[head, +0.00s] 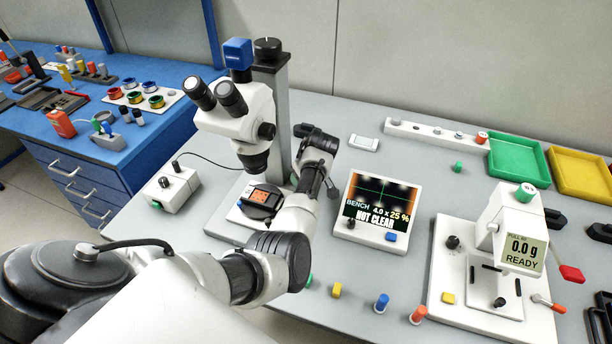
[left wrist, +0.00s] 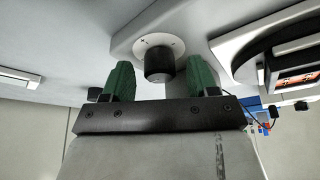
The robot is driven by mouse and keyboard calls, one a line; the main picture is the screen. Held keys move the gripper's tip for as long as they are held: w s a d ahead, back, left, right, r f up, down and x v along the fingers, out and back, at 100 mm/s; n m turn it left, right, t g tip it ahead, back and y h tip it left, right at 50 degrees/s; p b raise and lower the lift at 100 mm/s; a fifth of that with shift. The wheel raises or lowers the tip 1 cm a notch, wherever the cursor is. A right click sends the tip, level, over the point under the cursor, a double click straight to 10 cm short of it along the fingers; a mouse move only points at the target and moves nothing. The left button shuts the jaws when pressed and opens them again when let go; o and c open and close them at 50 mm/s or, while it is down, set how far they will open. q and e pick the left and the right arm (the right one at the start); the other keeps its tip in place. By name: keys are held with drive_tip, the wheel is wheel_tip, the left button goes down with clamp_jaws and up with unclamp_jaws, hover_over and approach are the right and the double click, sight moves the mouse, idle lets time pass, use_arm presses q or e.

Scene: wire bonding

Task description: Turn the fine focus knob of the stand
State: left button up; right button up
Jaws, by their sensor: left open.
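In the left wrist view a short black knob (left wrist: 159,64) with a round white marked collar (left wrist: 152,45) sticks out from a pale grey part. My left gripper (left wrist: 162,78) is open, with one green finger on each side of the knob and a gap visible on both sides. In the head view my left wrist (head: 318,142) is just right of the column; its fingertips and this knob cannot be made out there. My right gripper is not in view.
A display (head: 378,210) reading "NOT CLEAR" stands right of my left forearm. A white tester (head: 510,230) reading "0.0 g READY" stands further right. A small white control box (head: 172,190) is left of the stand. Green (head: 517,158) and yellow (head: 580,172) trays lie at the back right.

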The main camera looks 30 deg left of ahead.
use_arm(q)
drive_tip(key=shift+c, duration=2.1)
drive_tip(key=c, duration=0.5)
drive_tip(key=shift+s+r+m+t+p, duration=0.1)
drive_tip(key=shift+r+m+t+p, duration=0.2)
drive_tip(key=shift+m+p, duration=0.65)
drive_tip(key=m+t+h+p, duration=0.1)
drive_tip(key=m+p, duration=0.2)
drive_tip(key=shift+p, duration=0.35)
drive_tip(key=m+h+p, duration=0.1)
drive_tip(key=m+p, duration=0.1)
drive_tip(key=m, duration=0.1)
drive_tip(key=shift+a+f+t, duration=0.1)
drive_tip(key=shift+t, duration=0.2)
drive_tip(key=shift+f+m+t+h+p, duration=0.1)
drive_tip(key=shift+m+t+h+p, duration=0.4)
drive_tip(key=shift+m, duration=0.95)
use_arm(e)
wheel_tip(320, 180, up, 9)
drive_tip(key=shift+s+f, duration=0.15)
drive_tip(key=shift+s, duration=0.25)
